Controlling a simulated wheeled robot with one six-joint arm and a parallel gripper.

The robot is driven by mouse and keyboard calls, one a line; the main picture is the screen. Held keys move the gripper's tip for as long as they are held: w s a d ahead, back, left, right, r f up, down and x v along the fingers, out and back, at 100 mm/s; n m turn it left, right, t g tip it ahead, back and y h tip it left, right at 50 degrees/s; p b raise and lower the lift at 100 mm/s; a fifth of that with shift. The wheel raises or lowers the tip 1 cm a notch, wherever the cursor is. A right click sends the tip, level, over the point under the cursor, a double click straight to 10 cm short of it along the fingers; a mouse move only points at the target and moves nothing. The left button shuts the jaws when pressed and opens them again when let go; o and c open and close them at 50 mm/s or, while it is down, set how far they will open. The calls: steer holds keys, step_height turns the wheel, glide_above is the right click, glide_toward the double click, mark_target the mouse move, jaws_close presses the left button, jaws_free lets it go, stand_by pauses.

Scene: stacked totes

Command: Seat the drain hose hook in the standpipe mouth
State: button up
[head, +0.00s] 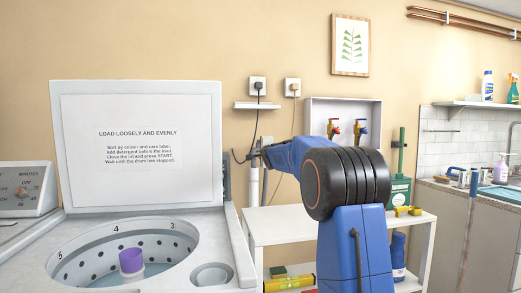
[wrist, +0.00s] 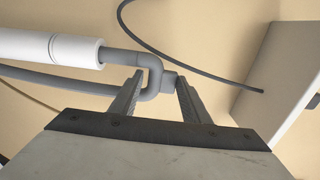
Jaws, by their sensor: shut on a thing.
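The white standpipe (wrist: 45,47) lies across the upper left of the wrist view; in the head view it stands upright (head: 254,187) by the wall. The grey drain hose hook (wrist: 125,59) runs from the standpipe's open end and bends round between my fingers. Its end appears to be inside the mouth; how deep is hidden. My gripper (wrist: 160,83) is shut on the hook's bend. In the head view my gripper (head: 261,150) is small, just above the standpipe, and the hook cannot be made out there. The grey hose (wrist: 55,81) runs beside the standpipe.
The washer with raised lid (head: 140,190) stands at left, close to the standpipe. A wall box with red and blue taps (head: 343,108) is right of it. A white shelf unit (head: 290,232) stands below. A dark cable (wrist: 170,58) crosses the wall near my fingers.

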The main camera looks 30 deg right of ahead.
steer(key=shift+f, duration=1.95)
steer(key=o, duration=1.2)
steer(key=shift+c, duration=0.2)
steer(key=v, duration=1.7)
steer(key=shift+s, duration=0.2)
